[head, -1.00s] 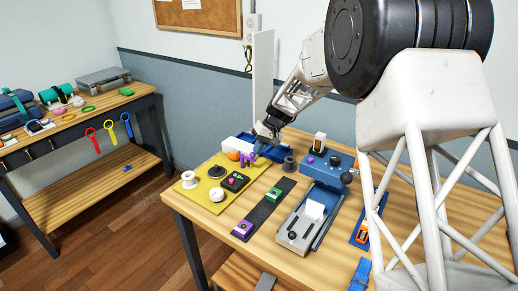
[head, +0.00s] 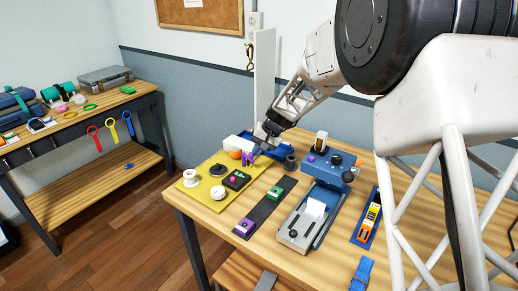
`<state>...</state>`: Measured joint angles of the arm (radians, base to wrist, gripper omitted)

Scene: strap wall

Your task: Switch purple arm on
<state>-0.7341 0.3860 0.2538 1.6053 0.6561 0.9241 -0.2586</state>
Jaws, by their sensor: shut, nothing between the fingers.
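A small purple lever-like piece (head: 248,158) stands at the back right of the yellow board (head: 203,193). My gripper (head: 259,150) is shut and empty, tilted down just above and right of the purple piece. I cannot tell whether they touch. The piece is small and partly obscured by the fingertips, so its switch position is unclear. A purple block (head: 244,227) sits at the front of a black strip, away from my gripper.
The yellow board also carries a white spool (head: 189,179), a black box with a red button (head: 235,180) and a white knob (head: 217,194). A blue device (head: 326,168) stands right of my gripper. A white upright panel (head: 264,85) rises behind it.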

